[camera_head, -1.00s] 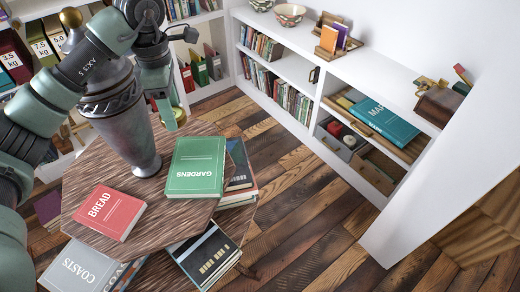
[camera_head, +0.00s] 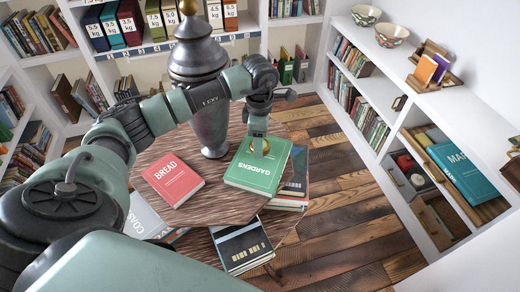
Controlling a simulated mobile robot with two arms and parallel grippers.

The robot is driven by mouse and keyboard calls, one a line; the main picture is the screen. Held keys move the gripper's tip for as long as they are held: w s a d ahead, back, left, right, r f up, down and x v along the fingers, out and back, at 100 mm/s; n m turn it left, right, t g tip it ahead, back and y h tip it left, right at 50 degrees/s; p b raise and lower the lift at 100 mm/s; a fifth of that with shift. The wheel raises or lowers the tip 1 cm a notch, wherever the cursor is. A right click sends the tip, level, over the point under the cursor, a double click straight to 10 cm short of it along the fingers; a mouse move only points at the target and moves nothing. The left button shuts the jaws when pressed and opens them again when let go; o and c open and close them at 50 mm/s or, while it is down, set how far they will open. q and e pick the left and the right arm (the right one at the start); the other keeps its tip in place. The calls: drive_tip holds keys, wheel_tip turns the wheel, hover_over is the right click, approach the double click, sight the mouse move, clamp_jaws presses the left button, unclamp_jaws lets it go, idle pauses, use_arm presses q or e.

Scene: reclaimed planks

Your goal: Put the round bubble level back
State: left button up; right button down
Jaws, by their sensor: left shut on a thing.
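My right gripper is not in view.
A tall metal urn (camera_head: 208,118) stands behind the gripper. White shelves (camera_head: 382,85) line the right. Plank floor between is clear.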

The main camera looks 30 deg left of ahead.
use_arm(q)
wheel_tip(320, 180, down, 4)
drive_tip(key=shift+p, duration=0.3)
drive_tip(key=shift+f, duration=0.25)
drive_tip(key=o, duration=1)
drive_tip(key=shift+f, duration=0.15)
drive_tip(key=o, duration=0.5)
drive_tip(key=shift+c, duration=0.2)
